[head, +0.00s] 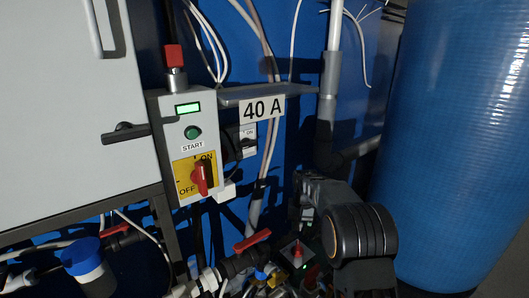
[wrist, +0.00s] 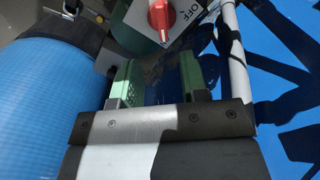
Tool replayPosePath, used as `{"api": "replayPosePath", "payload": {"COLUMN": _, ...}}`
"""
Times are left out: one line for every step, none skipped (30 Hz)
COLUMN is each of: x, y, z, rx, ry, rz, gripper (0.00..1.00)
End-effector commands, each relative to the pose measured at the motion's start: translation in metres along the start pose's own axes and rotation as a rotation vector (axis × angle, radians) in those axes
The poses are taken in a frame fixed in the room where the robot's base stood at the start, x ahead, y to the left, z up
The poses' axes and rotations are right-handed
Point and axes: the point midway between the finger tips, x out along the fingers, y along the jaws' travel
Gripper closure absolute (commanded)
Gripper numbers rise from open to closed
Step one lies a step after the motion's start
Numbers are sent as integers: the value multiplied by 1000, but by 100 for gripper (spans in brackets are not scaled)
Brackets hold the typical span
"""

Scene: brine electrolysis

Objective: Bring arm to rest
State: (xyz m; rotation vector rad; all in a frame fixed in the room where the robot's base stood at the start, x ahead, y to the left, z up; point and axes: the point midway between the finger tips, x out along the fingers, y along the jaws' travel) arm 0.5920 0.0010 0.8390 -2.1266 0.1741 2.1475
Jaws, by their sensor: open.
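My gripper (wrist: 156,72) is open in the wrist view. Its two green-padded fingers stand apart with nothing between them. My arm (head: 365,232) is folded at the lower right of the head view, in front of the pipes. A red rotary knob (wrist: 162,14) on a light plate marked OFF lies beyond the fingertips in the wrist view, apart from them. In the head view, the control box (head: 190,130) has a green START button (head: 193,132), a lit green display (head: 187,109) and a red ON/OFF switch (head: 200,180) on a yellow plate.
A large blue tank (head: 450,140) stands close to the right of my arm; a blue ribbed surface (wrist: 40,115) fills the wrist view's left. A grey cabinet (head: 60,120) is at left. Pipes with a red-handled valve (head: 252,240) crowd the bottom.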

Motion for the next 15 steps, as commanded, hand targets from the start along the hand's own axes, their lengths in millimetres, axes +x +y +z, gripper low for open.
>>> {"api": "replayPosePath", "payload": {"x": 8, "y": 2, "z": 12, "rx": -14, "ry": -21, "rz": 3, "gripper": 60}}
{"api": "replayPosePath", "payload": {"x": 8, "y": 3, "z": 20, "rx": -24, "ry": -24, "rz": 3, "gripper": 60}}
{"api": "replayPosePath", "payload": {"x": 3, "y": 5, "z": 33, "rx": -38, "ry": -27, "rz": 3, "gripper": 60}}
{"api": "replayPosePath", "payload": {"x": -3, "y": 7, "z": 44, "rx": -50, "ry": -25, "rz": 2, "gripper": 60}}
{"api": "replayPosePath", "payload": {"x": -10, "y": 8, "z": 56, "rx": -61, "ry": -24, "rz": 2, "gripper": 60}}
{"api": "replayPosePath", "payload": {"x": -22, "y": 11, "z": 73, "rx": -75, "ry": -15, "rz": 0, "gripper": 60}}
{"api": "replayPosePath", "payload": {"x": -30, "y": 13, "z": 85, "rx": -86, "ry": -9, "rz": -1, "gripper": 60}}
{"api": "replayPosePath", "payload": {"x": -39, "y": 14, "z": 97, "rx": -95, "ry": 0, "rz": -2, "gripper": 60}}
{"api": "replayPosePath", "payload": {"x": -49, "y": 17, "z": 114, "rx": -106, "ry": 10, "rz": -3, "gripper": 60}}
{"api": "replayPosePath", "payload": {"x": -57, "y": 19, "z": 125, "rx": -115, "ry": 20, "rz": -5, "gripper": 60}}
{"api": "replayPosePath", "payload": {"x": -64, "y": 20, "z": 137, "rx": -122, "ry": 29, "rz": -6, "gripper": 60}}
{"api": "replayPosePath", "payload": {"x": -74, "y": 23, "z": 153, "rx": -130, "ry": 43, "rz": -7, "gripper": 60}}
{"api": "replayPosePath", "payload": {"x": -81, "y": 25, "z": 164, "rx": -137, "ry": 54, "rz": -8, "gripper": 60}}
{"api": "replayPosePath", "payload": {"x": -87, "y": 26, "z": 176, "rx": -143, "ry": 65, "rz": -9, "gripper": 60}}
{"api": "replayPosePath", "payload": {"x": -96, "y": 29, "z": 191, "rx": -150, "ry": 81, "rz": -11, "gripper": 60}}
